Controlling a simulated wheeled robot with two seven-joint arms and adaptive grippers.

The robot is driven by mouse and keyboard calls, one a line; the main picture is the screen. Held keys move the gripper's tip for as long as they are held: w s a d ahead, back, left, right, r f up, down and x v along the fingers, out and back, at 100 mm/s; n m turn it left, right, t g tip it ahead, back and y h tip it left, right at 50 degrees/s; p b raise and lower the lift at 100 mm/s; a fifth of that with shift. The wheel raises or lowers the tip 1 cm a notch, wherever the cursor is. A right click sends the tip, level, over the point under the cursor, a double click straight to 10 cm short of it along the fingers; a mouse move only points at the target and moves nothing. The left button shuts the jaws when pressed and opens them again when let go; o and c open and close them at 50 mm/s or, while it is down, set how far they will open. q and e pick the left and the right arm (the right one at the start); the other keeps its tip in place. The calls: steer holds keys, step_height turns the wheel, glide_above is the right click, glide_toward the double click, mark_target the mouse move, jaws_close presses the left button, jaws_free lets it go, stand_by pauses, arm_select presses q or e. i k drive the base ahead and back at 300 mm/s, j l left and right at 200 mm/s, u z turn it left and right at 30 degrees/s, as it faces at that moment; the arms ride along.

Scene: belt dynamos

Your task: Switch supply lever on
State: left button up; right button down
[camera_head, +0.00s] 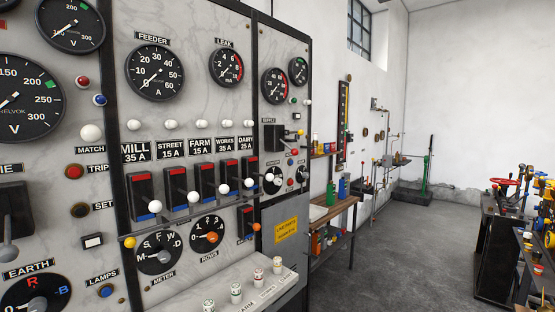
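On the narrow right-hand panel, a small label (268,121) appears to read SUPPLY. Under it is a black switch box (270,138) with a dark lever sticking out to the right, ending in a yellow knob (300,132). The lever stands out roughly level; its on or off position is too small to tell. Neither of my grippers is in view.
The wide panel holds several black switches (142,191) labelled MILL, STREET, FARM, WORKS and DAIRY, with white-knobbed levers jutting out. Dials and rotary knobs surround them. A wooden shelf table (331,211) stands beyond the panel. The floor (410,247) to the right is clear up to a dark bench (494,247).

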mark_target(295, 151)
steer(key=i+u, duration=0.15)
steer(key=i, duration=1)
steer(key=u, duration=0.5)
